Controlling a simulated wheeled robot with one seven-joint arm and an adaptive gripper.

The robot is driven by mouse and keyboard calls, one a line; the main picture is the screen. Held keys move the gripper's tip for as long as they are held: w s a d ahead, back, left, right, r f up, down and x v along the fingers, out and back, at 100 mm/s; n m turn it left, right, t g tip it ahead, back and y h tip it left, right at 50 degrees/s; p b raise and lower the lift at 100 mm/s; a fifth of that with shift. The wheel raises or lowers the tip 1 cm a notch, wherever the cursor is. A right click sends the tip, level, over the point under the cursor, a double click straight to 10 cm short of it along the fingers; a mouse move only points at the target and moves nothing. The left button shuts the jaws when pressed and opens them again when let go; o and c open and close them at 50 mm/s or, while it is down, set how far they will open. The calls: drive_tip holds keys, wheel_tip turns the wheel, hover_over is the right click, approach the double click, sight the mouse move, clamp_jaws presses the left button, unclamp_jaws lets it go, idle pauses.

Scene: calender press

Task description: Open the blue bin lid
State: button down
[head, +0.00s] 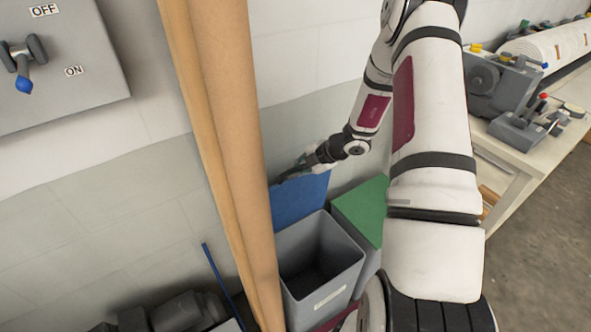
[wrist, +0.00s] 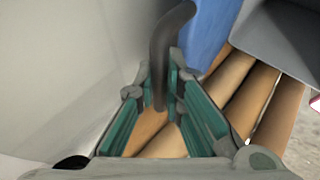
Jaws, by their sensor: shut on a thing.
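The blue bin lid (head: 303,200) stands raised, close to upright, behind the open grey bin (head: 322,272), whose dark inside shows in the head view. My gripper (head: 290,175) is at the lid's upper edge, near the wall. In the wrist view a dark curved handle (wrist: 164,60) lies between my gripper's teal-lined fingers (wrist: 160,95), which are shut on it. Part of the blue lid (wrist: 207,32) shows behind them. A brown post hides the lid's left side in the head view.
A bin with a closed green lid (head: 362,208) stands right beside the grey bin. Tall brown rolls (head: 225,130) stand close on the left. A white table (head: 520,165) with machines is at the right, with bare floor (head: 545,260) before it.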

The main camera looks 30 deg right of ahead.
drive_tip(key=shift+s+f, duration=0.1)
drive_tip(key=c, duration=1.7)
unclamp_jaws()
drive_tip(key=shift+o, duration=0.2)
drive_tip(key=v, duration=1.2)
